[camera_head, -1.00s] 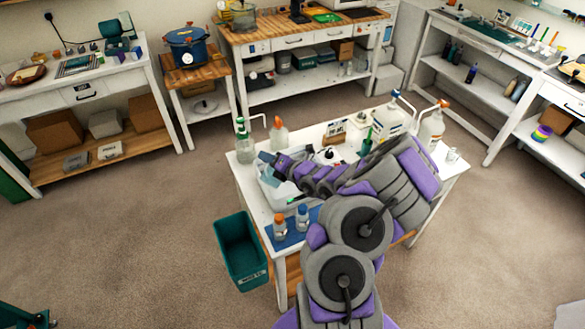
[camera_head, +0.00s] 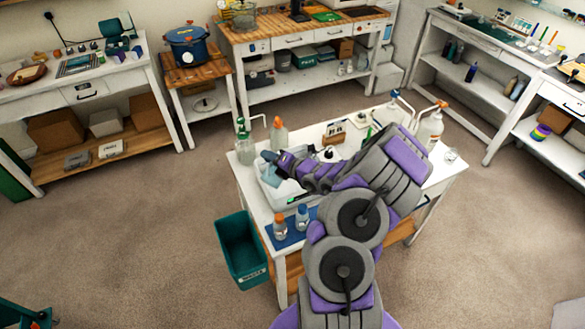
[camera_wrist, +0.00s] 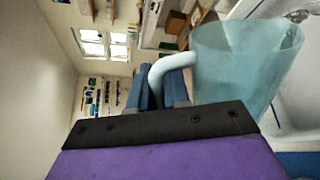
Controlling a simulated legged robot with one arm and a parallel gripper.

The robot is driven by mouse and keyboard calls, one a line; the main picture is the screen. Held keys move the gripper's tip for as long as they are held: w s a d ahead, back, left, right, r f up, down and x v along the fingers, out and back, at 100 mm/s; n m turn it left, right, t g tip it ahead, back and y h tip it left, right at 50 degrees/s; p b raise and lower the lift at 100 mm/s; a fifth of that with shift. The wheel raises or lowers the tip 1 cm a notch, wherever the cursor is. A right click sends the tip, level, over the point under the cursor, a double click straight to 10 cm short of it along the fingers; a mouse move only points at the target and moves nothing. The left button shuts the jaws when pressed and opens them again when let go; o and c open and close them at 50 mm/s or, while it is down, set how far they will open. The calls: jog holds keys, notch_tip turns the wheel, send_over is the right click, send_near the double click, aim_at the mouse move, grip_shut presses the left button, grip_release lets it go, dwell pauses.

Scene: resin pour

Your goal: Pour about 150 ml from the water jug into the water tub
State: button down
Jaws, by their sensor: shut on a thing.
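My gripper (camera_head: 272,160) is above the white tub (camera_head: 270,195) on the white work table. In the wrist view its blue fingers (camera_wrist: 160,90) are shut on the handle of a clear bluish jug (camera_wrist: 245,65). The room looks turned on its side there while the jug's mouth points toward the picture top, so the jug is strongly tilted. A pale tub wall (camera_wrist: 300,85) shows beside it. I cannot make out a stream or the water level.
Two small bottles, one orange-capped (camera_head: 280,226) and one blue-capped (camera_head: 303,216), stand on a blue mat in front of the tub. A green-topped bottle (camera_head: 244,145) and an orange-topped one (camera_head: 279,137) stand behind. A teal waste bin (camera_head: 240,252) is at the table's left.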

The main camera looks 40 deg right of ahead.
aim_at(269, 168)
jog(key=shift+d+m+p, duration=0.3)
jog(key=shift+p, duration=0.1)
jog(key=shift+w+d+f+p, duration=0.2)
jog(key=shift+d+f+p, duration=0.15)
jog(key=shift+p, duration=0.4)
jog(key=shift+d, duration=0.1)
jog(key=b, duration=0.1)
jog(key=a+b, duration=0.1)
jog(key=shift+s+a+r+b, duration=0.15)
jog(key=shift+a+r+b, duration=0.1)
jog(key=shift+r+b, duration=0.1)
jog(key=shift+s+a+r+n+h+b, duration=0.15)
jog(key=shift+a+n+h+b, duration=0.15)
jog(key=shift+a+n+b, duration=0.35)
jog(key=shift+s+a+f+n+t+b, duration=0.1)
jog(key=shift+a+f+n+t+b, duration=0.25)
jog(key=shift+f+n+b, duration=0.55)
jog(key=shift+s+a+r+n, duration=0.15)
jog(key=shift+a+r+n, duration=0.15)
jog(key=shift+n, duration=0.15)
jog(key=shift+a+n+h+p, duration=0.15)
jog(key=shift+n+h+p, duration=0.25)
jog(key=shift+p, duration=0.1)
jog(key=shift+f, duration=0.1)
